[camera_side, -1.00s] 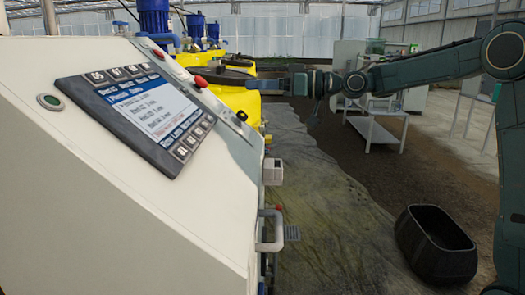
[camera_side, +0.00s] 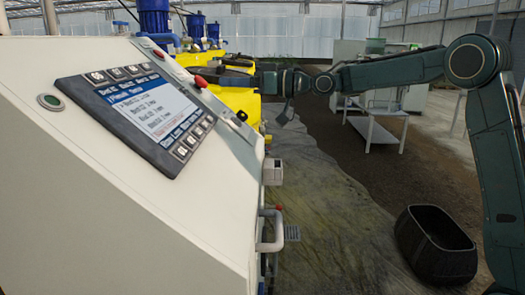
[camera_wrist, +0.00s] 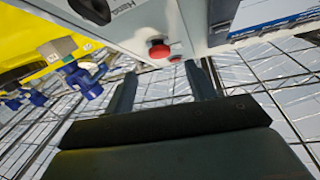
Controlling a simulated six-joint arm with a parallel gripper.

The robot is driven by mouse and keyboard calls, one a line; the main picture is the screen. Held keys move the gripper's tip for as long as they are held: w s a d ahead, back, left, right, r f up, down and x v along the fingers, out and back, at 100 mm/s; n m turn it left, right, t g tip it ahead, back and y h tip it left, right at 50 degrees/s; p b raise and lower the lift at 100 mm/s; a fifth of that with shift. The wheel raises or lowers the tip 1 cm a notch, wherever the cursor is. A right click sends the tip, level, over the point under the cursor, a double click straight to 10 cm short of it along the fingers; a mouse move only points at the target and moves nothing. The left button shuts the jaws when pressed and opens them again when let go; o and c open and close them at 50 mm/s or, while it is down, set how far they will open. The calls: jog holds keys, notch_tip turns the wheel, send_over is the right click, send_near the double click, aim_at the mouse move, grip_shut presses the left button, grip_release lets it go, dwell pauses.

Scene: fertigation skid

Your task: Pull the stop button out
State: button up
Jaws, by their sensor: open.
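The red stop button (camera_wrist: 158,48) is a round mushroom head on the pale panel face in the wrist view.
A tilted control cabinet (camera_side: 110,215) carries a screen (camera_side: 140,113) and a green button (camera_side: 50,101). Yellow tanks (camera_side: 237,100) with blue motors (camera_side: 153,18) stand behind. A black tub (camera_side: 436,245) is on the floor at right. A metal table (camera_side: 376,128) stands farther back.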

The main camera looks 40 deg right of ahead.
aim_at(205, 82)
jog(key=shift+x, duration=3.8)
